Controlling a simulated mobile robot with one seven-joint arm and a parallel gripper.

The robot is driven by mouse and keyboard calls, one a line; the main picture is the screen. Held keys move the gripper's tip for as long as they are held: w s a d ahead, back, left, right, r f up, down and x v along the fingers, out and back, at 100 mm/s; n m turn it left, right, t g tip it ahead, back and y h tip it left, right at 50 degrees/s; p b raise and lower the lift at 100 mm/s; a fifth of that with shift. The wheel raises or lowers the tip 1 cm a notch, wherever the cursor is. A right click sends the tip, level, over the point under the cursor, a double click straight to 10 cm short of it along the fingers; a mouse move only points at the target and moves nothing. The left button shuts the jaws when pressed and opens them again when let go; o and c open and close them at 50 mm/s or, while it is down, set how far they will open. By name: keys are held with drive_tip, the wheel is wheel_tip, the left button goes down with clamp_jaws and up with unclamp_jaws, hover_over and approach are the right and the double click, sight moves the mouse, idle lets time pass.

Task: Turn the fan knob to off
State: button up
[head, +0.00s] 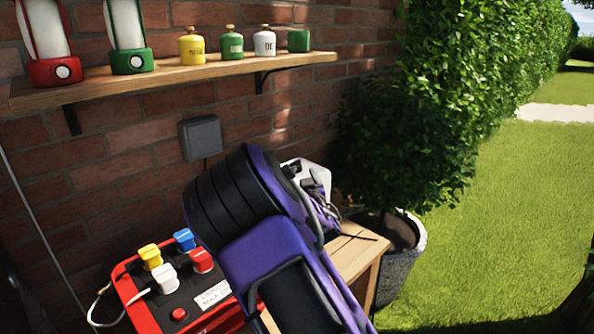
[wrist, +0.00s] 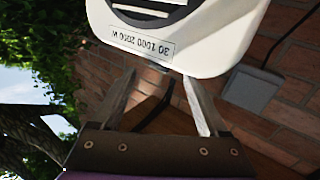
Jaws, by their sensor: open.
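A white fan heater (wrist: 215,35) with rounded corners fills the upper part of the wrist view. It has a dark slotted grille (wrist: 150,8) and a label strip (wrist: 142,42) with figures and a W. No knob can be made out in either view. My gripper (wrist: 159,76) is open, its two grey fingers apart and empty, their tips close to the heater's edge below the label. I cannot tell whether they touch it. In the head view my purple and black arm hides most of the white heater (head: 313,172) on the wooden table (head: 355,250).
A red power box (head: 128,290) with several coloured plugs stands left of my arm. A grey wall box (head: 201,138) sits on the brick wall. A shelf (head: 190,72) above holds lanterns and small canisters. A potted bush (head: 405,240) stands right of the table.

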sight(297, 168)
drive_tip(key=shift+w+a, duration=0.25)
drive_tip(key=shift+w, duration=0.95)
drive_tip(key=shift+w+a, duration=0.25)
drive_tip(key=shift+w, duration=0.95)
clamp_jaws()
